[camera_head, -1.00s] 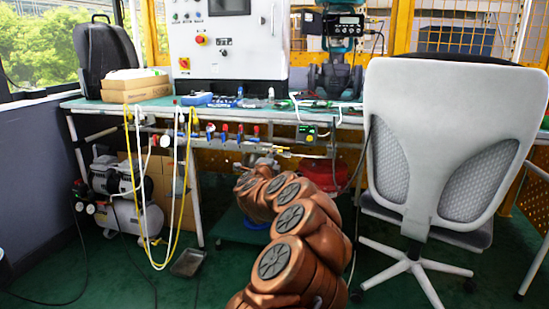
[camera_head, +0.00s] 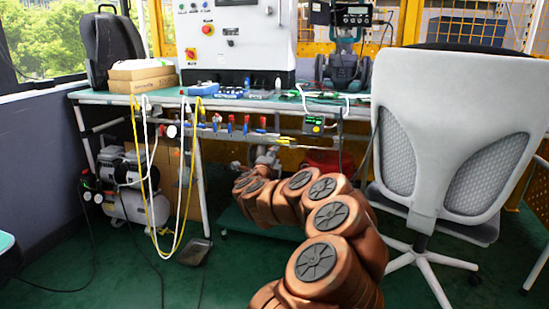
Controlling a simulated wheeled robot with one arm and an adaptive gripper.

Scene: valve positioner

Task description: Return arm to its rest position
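My copper-brown arm (camera_head: 320,215) rises from the bottom edge and bends away to the left, toward the space under the workbench (camera_head: 235,101). Its far links (camera_head: 250,190) lie low in front of the bench, below the pipe rail.
A white office chair (camera_head: 445,135) stands close on the right of my arm. Yellow and white hoses (camera_head: 150,190) hang at left, beside a compressor (camera_head: 130,190). Floor left of my arm is mostly clear.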

